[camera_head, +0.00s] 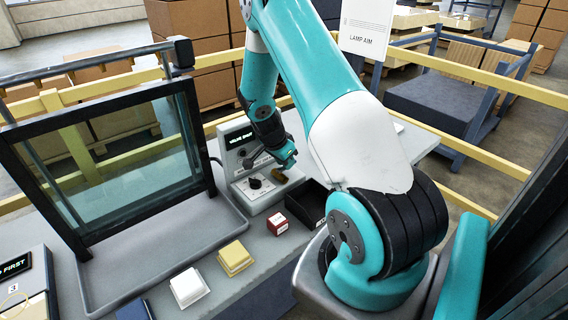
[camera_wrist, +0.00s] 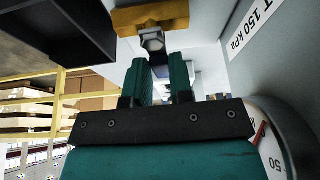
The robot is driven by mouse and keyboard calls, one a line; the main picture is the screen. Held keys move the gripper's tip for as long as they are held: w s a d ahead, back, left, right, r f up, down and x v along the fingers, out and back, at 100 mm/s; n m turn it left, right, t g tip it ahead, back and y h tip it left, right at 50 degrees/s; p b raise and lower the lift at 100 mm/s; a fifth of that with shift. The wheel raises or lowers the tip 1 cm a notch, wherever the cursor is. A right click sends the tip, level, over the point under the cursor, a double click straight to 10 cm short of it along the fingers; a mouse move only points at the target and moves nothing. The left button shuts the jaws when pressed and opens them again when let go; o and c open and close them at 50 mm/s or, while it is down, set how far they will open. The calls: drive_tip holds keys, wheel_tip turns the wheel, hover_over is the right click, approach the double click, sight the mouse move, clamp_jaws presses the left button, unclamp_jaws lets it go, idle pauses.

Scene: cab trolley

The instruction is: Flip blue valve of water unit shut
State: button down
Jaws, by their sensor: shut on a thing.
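The grey unit (camera_head: 262,193) stands at the back of the bench, with a small green-lit display (camera_head: 240,139) that seems to read "VALVE SHUT". Its front carries a black knob (camera_head: 255,183) and a dark lever (camera_head: 257,160). My gripper (camera_head: 284,163) is at the unit's right side, just above a yellow-brown handle (camera_head: 279,177). In the wrist view this handle (camera_wrist: 175,17) and its grey bolt (camera_wrist: 152,41) lie just beyond my fingertips (camera_wrist: 163,72). I cannot make out a blue handle.
A gauge (camera_wrist: 270,148) with a red needle sits close at lower right in the wrist view. A black bin (camera_head: 305,207), red box (camera_head: 277,223), yellow block (camera_head: 235,257) and white block (camera_head: 188,287) are on the bench. A framed glass panel (camera_head: 115,150) stands left.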

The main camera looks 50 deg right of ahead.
drive_tip(key=shift+m, duration=0.4)
drive_tip(key=c, duration=1)
unclamp_jaws()
drive_tip(key=shift+s, duration=0.1)
drive_tip(key=shift+a, duration=0.1)
drive_tip(key=b+v, duration=0.2)
drive_tip(key=v, duration=1.5)
drive_tip(key=shift+w+r+b, duration=0.25)
drive_tip(key=shift+r+b, duration=0.05)
drive_tip(key=shift+b, duration=0.05)
